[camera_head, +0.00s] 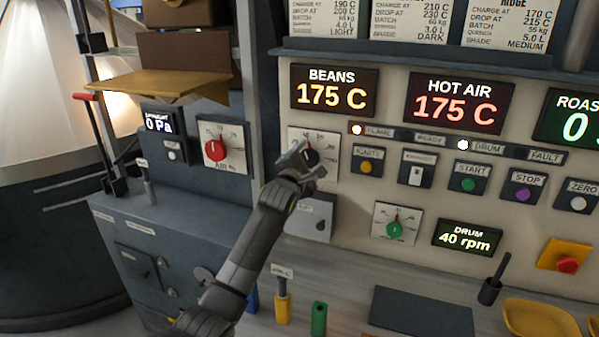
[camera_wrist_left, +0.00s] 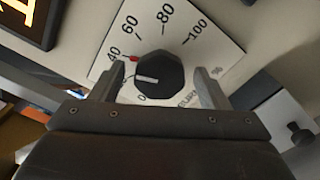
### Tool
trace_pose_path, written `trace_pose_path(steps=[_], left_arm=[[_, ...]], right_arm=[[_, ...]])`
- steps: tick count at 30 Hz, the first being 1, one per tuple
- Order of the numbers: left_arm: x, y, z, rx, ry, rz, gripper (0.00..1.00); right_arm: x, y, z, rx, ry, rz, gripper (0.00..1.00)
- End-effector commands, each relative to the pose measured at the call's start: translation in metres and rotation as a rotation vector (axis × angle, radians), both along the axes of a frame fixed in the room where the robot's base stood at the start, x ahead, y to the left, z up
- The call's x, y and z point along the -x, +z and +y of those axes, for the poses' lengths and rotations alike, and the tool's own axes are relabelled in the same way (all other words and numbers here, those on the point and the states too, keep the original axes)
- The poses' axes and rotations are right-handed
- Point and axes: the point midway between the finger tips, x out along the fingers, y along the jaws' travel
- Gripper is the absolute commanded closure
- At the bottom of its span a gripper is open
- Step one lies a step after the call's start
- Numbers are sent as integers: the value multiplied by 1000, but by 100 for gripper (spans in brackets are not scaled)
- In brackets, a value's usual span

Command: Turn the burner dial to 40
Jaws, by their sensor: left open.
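The burner dial is a black faceted knob (camera_wrist_left: 160,78) with a white pointer line, on a white scale plate (camera_wrist_left: 190,40) in the left wrist view. Its pointer aims left, between 0 and 40; a finger hides part of the scale there. A small red mark sits near 40. My left gripper (camera_wrist_left: 160,85) is open, with one finger on each side of the knob and gaps between them and it. In the head view the gripper (camera_head: 304,163) covers part of the dial's plate (camera_head: 327,140). My right gripper is not in view.
A red air dial (camera_head: 214,150) is on the left cabinet. Below right is a green drum dial (camera_head: 395,229). Buttons and displays, such as the 175 C beans display (camera_head: 334,91), fill the panel. A grey box (camera_head: 312,217) sits just below the burner dial.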

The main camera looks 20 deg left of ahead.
Motion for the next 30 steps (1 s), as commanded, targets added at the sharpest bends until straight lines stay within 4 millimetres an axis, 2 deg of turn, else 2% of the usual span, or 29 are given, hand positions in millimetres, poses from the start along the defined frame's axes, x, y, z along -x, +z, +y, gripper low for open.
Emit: trace_pose_path(steps=[5,11,30], left_arm=[[14,-2,1,1,-1,0,31],[40,-3,1,2,-1,0,31],[138,-2,5,0,0,0,31]], right_arm=[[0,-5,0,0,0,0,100],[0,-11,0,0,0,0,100],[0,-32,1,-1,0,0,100]])
